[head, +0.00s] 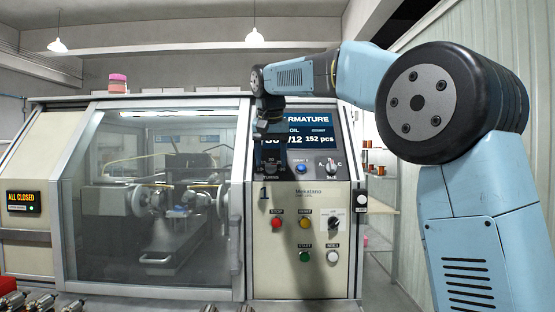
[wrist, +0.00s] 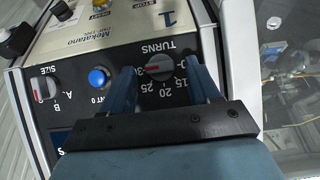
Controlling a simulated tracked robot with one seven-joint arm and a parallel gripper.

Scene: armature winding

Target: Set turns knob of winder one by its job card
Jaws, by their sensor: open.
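The turns knob (wrist: 160,66) is a dark round dial with a red mark, on winder one's sloped panel. In the wrist view, upside down, numbers 15, 20, 25 and 30 ring it; the red mark points left, near 30. My gripper (wrist: 162,72) is open, with one blue finger on each side of the knob; contact is not clear. In the head view my gripper (head: 268,132) is in front of the panel, above the knob (head: 270,162). It hides part of the display (head: 310,140), which reads "ARMATURE", "COIL", "/12" and "152 pcs". No separate job card is identifiable.
A blue button (wrist: 98,77) and the size selector (wrist: 44,88) sit beside the knob. Lower on the panel are red (head: 277,223), yellow (head: 305,223), green (head: 304,256) and white (head: 332,256) buttons. A glazed door (head: 150,220) covers the winding area. "ALL CLOSED" shows on a sign (head: 20,202).

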